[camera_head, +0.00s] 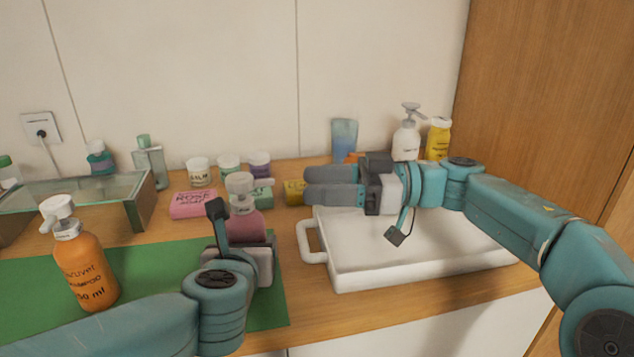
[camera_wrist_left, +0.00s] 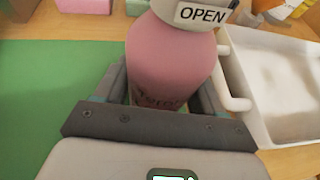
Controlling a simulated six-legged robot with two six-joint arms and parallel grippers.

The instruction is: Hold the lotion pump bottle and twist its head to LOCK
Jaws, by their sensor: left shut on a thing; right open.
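The pink lotion pump bottle (camera_head: 250,227) stands upright at the right edge of the green mat (camera_head: 262,312), with a pale pump head (camera_head: 240,184). In the left wrist view its pink body (camera_wrist_left: 170,58) sits between the fingers, and the collar label (camera_wrist_left: 203,14) reads OPEN. My left gripper (camera_head: 245,250) is shut around the bottle's body, partly hidden by its own wrist. My right gripper (camera_head: 322,184) is open and empty, to the right of the pump head and apart from it, its fingers pointing left.
An orange shampoo bottle (camera_head: 86,270) stands on the mat at left. A white tray (camera_head: 345,277) lies under the right arm. Behind are a pink soap box (camera_head: 193,204), several small jars, a white pump bottle (camera_head: 406,142) and a yellow bottle (camera_head: 438,140). A glass-sided tray (camera_head: 140,200) is at left.

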